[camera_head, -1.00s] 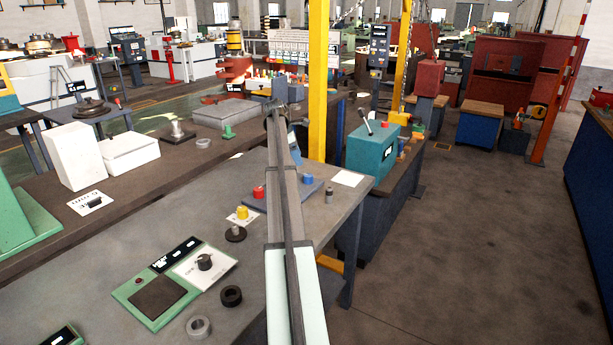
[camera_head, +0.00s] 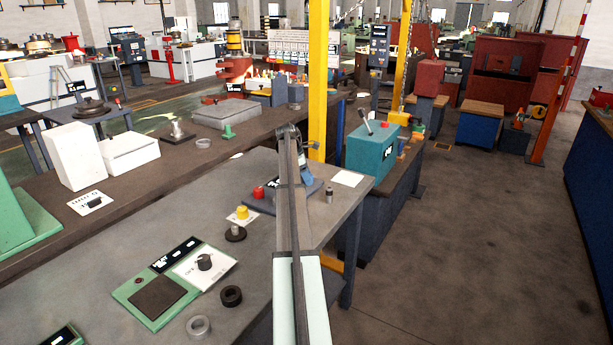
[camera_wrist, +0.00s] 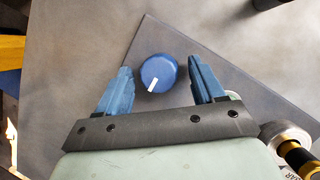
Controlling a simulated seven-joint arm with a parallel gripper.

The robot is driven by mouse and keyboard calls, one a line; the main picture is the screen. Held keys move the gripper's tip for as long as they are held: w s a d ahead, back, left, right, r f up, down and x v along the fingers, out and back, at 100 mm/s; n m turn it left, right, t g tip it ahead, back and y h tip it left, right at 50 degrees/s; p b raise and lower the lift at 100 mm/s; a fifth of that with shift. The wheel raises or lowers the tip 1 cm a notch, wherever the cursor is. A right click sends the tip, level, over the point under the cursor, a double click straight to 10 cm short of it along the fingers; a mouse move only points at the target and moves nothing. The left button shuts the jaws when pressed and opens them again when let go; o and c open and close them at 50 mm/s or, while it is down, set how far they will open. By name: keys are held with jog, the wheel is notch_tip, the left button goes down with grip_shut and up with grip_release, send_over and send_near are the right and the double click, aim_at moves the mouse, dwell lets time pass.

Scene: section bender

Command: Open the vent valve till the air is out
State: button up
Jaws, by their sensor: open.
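A round blue knob (camera_wrist: 158,73) with a white pointer line stands on a dark flat plate (camera_wrist: 215,45); I take it for the vent valve. Its line points down and slightly left in the wrist view. My gripper (camera_wrist: 160,66) is open, with one blue finger on each side of the knob and a visible gap on both sides. I cannot tell how far above the knob the fingertips are. In the head view my gripper (camera_head: 305,172) is over the right part of the same plate (camera_head: 262,205), and the arm hides the knob there.
A yellow knob (camera_head: 241,212) and a small grey post (camera_head: 329,194) are nearby. A round gauge-like part (camera_wrist: 287,140) shows at the wrist view's lower right. A teal box (camera_head: 371,150) stands beyond the table.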

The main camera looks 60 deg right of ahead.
jog(key=c, duration=1.1)
jog(key=shift+o, duration=0.2)
jog(key=shift+d+m, duration=0.1)
jog(key=shift+m, duration=0.2)
jog(key=m+y, duration=0.1)
jog(key=m, duration=0.1)
jog(key=m+g, duration=0.1)
jog(key=m, duration=0.1)
jog(key=shift+w+d+m+y, duration=0.2)
jog(key=shift+m+y, duration=0.1)
jog(key=shift+y, duration=0.1)
jog(key=m+y, duration=0.1)
jog(key=m, duration=0.2)
jog(key=m+y, duration=0.1)
jog(key=m, duration=0.2)
jog(key=shift+d, duration=0.15)
jog(key=shift+m+y, duration=0.3)
jog(key=shift+m, duration=0.1)
jog(key=o, duration=1.1)
jog(key=shift+c, duration=0.2)
